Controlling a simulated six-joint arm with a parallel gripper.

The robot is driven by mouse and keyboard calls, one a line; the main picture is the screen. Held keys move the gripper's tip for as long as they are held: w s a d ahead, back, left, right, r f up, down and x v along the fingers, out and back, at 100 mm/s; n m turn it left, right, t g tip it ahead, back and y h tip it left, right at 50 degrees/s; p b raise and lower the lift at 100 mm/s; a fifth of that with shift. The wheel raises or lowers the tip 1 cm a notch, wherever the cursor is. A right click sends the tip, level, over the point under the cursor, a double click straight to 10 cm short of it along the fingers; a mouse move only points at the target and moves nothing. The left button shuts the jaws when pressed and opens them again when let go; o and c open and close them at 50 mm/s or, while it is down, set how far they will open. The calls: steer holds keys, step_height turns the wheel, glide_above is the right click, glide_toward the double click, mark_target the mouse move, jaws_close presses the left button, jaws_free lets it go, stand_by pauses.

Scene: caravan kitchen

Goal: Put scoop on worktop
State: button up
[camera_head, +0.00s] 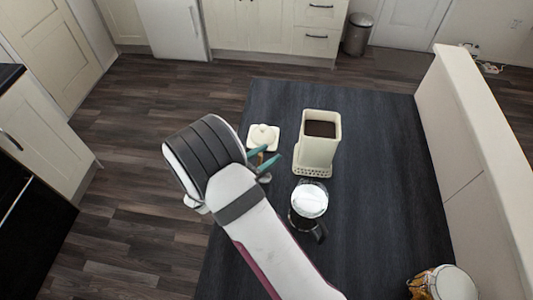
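My gripper (271,153) has two teal fingers and is over the dark worktop (380,190), just left of the cream canister. The fingers are a little apart. A small brown piece (261,157) shows between them, and a small pale, rounded piece (265,179) shows just below them. These look like parts of the scoop. My arm and wrist cover much of this spot, so I cannot tell whether the fingers touch the scoop or whether it rests on the worktop.
The open cream canister (318,155) holds dark brown contents. Its likely lid (263,136) lies left of it. A glass press jug (309,200) stands in front. A pale-topped jar (453,284) is at the lower right. The worktop's right side is clear, bounded by a cream partition (480,150).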

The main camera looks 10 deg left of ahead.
steer(key=shift+r, duration=0.25)
steer(key=v, duration=1.2)
steer(key=s+d+r+m+g+h, duration=0.1)
steer(key=s+d+r+m+g, duration=0.2)
steer(key=d+m+g, duration=0.35)
steer(key=s+d+r+m+g+h, duration=0.1)
steer(key=s+d+r+m+g, duration=0.2)
steer(key=d+m, duration=0.7)
steer(key=s+d+r+m+g+y, duration=0.2)
steer(key=s+r+m+y, duration=0.2)
steer(key=s+m+y, duration=0.6)
steer(key=s+m, duration=0.4)
steer(key=m, duration=0.4)
steer(key=shift+d+r+y, duration=0.15)
steer(key=shift+r+y, duration=0.05)
steer(key=shift+y, duration=0.2)
